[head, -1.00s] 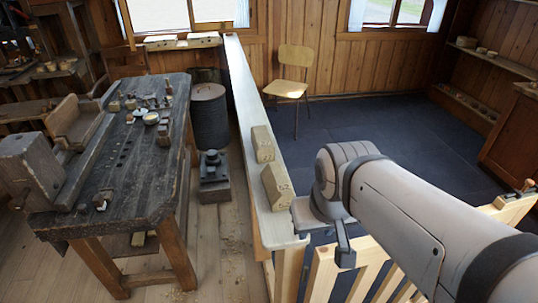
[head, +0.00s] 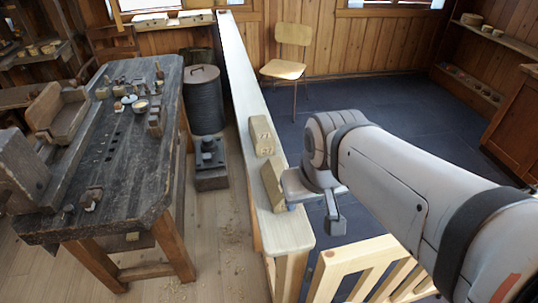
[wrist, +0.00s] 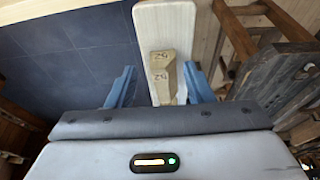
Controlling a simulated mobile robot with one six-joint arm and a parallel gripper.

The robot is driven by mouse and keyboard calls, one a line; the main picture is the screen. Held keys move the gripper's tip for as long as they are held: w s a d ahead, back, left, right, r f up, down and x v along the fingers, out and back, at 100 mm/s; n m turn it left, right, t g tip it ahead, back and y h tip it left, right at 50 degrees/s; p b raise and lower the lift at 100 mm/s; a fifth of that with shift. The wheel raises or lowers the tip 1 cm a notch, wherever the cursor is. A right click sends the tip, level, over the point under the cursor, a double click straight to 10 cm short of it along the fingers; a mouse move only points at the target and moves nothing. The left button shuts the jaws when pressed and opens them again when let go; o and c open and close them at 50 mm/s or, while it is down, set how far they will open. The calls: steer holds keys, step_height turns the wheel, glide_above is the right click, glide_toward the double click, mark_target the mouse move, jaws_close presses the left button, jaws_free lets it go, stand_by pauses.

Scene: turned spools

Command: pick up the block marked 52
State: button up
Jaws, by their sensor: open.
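Two tan wooden blocks with dark digits sit one behind the other on the pale ledge (head: 236,75).
A dark workbench (head: 125,165) with small turned pieces stands left of the ledge. A dark drum (head: 203,100) and a metal weight (head: 210,165) stand between them. A chair (head: 284,68) is beyond, and a slatted wooden gate (head: 360,262) stands at the front right.

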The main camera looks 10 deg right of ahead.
mark_target(278, 184)
steer(key=o, duration=0.8)
steer(key=shift+n+t, duration=0.4)
steer(key=shift+t, duration=0.1)
steer(key=w+f+b, duration=0.2)
steer(key=w+f, duration=0.2)
steer(key=w, duration=0.2)
steer(key=w+f+b, duration=0.3)
steer(key=w+f, duration=0.1)
steer(key=w, duration=0.2)
steer(key=w+f+b, duration=0.2)
steer(key=w+f, duration=0.2)
steer(key=w, duration=0.2)
steer(key=shift+f+b, duration=0.15)
steer(key=shift+b, duration=0.25)
steer(key=shift+o, duration=0.2)
steer(key=shift+w+a+p+x, duration=0.1)
steer(key=shift+p+x, duration=0.05)
steer(key=shift+x, duration=1.1)
steer(key=shift+w+a+p+x, duration=0.1)
steer(key=shift+w+p+x, duration=0.05)
steer(key=shift+x, duration=1.1)
steer(key=shift+w+a+p+x, duration=0.1)
steer(key=shift+p+x, duration=0.05)
steer(key=shift+x, duration=1.1)
